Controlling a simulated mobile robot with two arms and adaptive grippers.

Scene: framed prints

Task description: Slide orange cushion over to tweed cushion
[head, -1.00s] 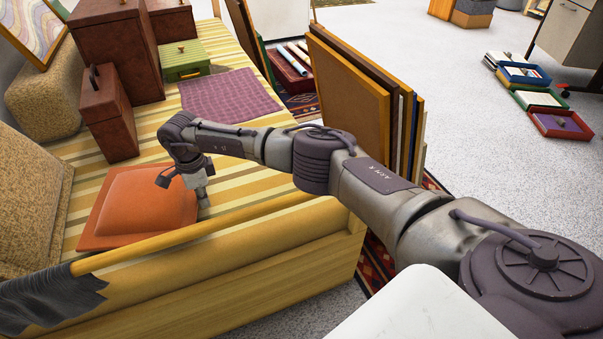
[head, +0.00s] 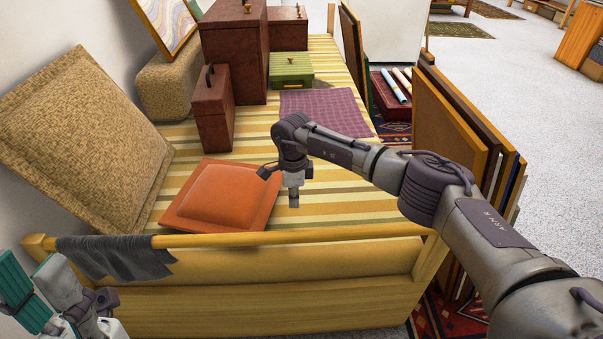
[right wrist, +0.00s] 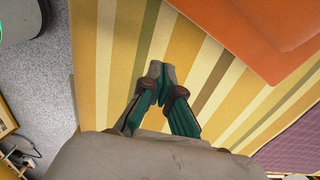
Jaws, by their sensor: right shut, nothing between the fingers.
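The orange cushion (head: 222,197) lies flat on the striped seat, near its front rail. It also fills the upper right of the right wrist view (right wrist: 250,30). The large tweed cushion (head: 85,140) leans against the wall to its left, with a narrow strip of seat between them. My right gripper (head: 294,198) points down just right of the orange cushion. It is shut and empty, its fingertips together in the right wrist view (right wrist: 160,82). My left gripper (head: 40,292) shows partly at the lower left; its finger opening is unclear.
A brown case (head: 212,110) and a green box (head: 291,69) stand behind the orange cushion. A purple cloth (head: 322,112) lies on the seat. A grey cloth (head: 115,257) hangs over the front rail (head: 300,238). Framed panels (head: 450,125) stand at the right.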

